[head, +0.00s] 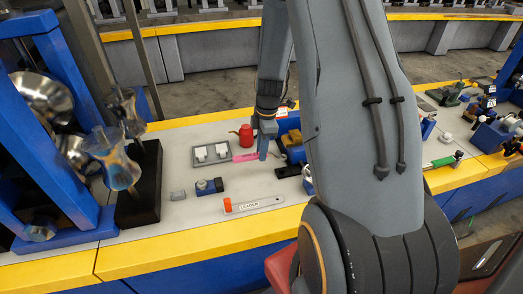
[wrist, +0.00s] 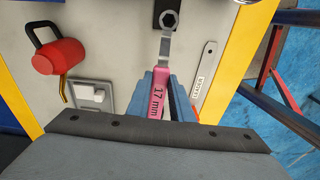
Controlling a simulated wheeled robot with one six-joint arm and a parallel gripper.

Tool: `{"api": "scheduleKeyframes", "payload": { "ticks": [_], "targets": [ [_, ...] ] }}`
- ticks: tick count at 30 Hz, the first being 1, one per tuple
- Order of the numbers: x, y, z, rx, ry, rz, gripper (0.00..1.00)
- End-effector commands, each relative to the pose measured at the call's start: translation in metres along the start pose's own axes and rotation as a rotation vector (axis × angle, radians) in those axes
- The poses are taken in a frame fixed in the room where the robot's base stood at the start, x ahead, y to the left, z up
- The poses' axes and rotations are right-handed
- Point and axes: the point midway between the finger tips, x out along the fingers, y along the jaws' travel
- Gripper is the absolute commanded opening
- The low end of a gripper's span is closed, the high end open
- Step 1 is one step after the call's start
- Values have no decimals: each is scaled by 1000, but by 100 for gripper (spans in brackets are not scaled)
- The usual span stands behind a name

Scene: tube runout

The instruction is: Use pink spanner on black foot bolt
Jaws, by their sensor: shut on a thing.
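The pink spanner (wrist: 155,97), marked 17 mm, is between the blue fingers of my gripper (wrist: 160,88), which is shut on its handle. Its grey shaft points up in the wrist view, and its ring end with a hexagonal opening overlaps the black foot (wrist: 158,8) at the top edge. I cannot tell whether the ring is around a bolt or only above it; no separate bolt head is clear. In the head view my gripper (head: 264,154) is low over the bench, with the pink handle (head: 245,157) showing to its left.
A red oil can (wrist: 60,56) and a grey tray (wrist: 76,93) with white pieces lie left of the spanner. A small blue-black block (head: 209,186) and a black stand (head: 141,190) are further left. My arm hides part of the bench.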

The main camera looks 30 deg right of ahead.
Motion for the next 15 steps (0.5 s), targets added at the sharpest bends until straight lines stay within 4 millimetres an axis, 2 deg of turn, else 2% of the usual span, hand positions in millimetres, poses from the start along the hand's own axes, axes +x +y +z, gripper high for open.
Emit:
{"api": "scheduleKeyframes", "payload": {
  "ticks": [15],
  "targets": [
    [36, 1, 4, 0, 0, 0, 0]
  ]
}}
